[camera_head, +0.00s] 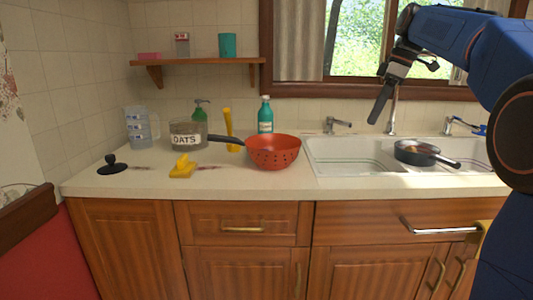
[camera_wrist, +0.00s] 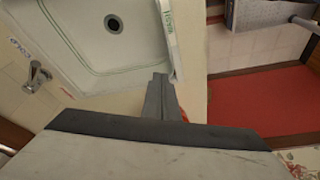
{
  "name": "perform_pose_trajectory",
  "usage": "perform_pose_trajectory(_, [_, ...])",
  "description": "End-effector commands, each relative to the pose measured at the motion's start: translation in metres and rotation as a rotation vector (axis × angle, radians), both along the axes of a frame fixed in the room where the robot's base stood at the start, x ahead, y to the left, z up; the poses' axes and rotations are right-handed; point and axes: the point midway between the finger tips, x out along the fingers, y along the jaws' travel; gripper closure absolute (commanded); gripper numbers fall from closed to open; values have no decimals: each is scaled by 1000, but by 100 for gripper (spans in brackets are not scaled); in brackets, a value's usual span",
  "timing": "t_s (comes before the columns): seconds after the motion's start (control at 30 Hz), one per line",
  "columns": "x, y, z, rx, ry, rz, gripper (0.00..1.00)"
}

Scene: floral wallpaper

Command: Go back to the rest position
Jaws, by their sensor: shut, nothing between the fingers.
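My gripper (camera_head: 376,115) hangs at the end of my blue arm at the upper right of the head view, in front of the window and above the sink. Its fingers point down and slightly left, pressed together with nothing between them. In the wrist view the closed fingers (camera_wrist: 158,95) show at the centre, and they look empty. My gripper is apart from the counter, the sink and the taps.
The white double sink (camera_head: 350,148) holds a dark pan (camera_head: 418,153) on its right side. A tap (camera_head: 391,115) stands behind. A red colander (camera_head: 273,150), an oats jar (camera_head: 186,133), a teal bottle (camera_head: 265,117) and a yellow sponge (camera_head: 182,166) stand left. A shelf (camera_head: 200,61) hangs above.

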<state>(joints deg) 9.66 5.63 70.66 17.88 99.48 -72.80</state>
Motion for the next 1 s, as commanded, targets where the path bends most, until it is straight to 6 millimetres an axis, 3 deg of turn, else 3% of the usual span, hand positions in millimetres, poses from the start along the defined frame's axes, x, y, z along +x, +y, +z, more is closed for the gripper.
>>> perform_pose_trajectory(0.27, [-49, 12, -19, -18, 9, -170, 100])
perform_pose_trajectory(0.47, [-103, 21, -51, -32, 10, -358, 100])
perform_pose_trajectory(0.77, [-187, 28, -115, -39, -4, -627, 100])
perform_pose_trajectory(1.0, [-253, 29, -180, -26, -30, -828, 100])
